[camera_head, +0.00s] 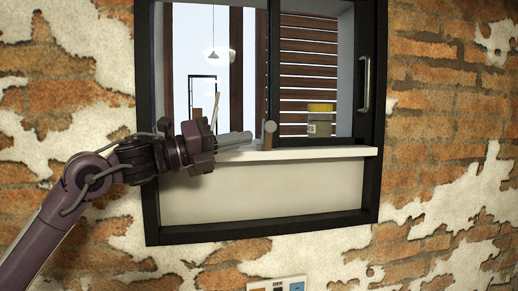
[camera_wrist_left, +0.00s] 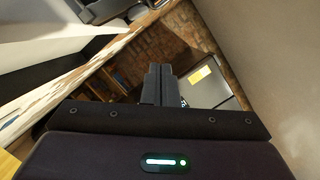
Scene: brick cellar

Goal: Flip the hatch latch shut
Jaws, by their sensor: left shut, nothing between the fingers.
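The hatch (camera_head: 262,222) is a black-framed opening in the brick wall with a white sill (camera_head: 310,154). A small latch (camera_head: 268,138) with a round grey knob stands upright at the sill, by the middle upright of the frame. My left gripper (camera_head: 246,137) is shut and empty, its fingers pointing right, just left of the latch. Whether the fingertips touch the latch, I cannot tell. In the left wrist view the two fingers (camera_wrist_left: 158,72) lie together. The latch cannot be made out there. My right gripper is not in view.
A jar with a yellow lid (camera_head: 320,122) stands behind the sill at the right. A metal handle (camera_head: 365,86) is on the frame's right side. A panel with coloured squares (camera_head: 277,286) is on the wall below. Rough brick wall surrounds the hatch.

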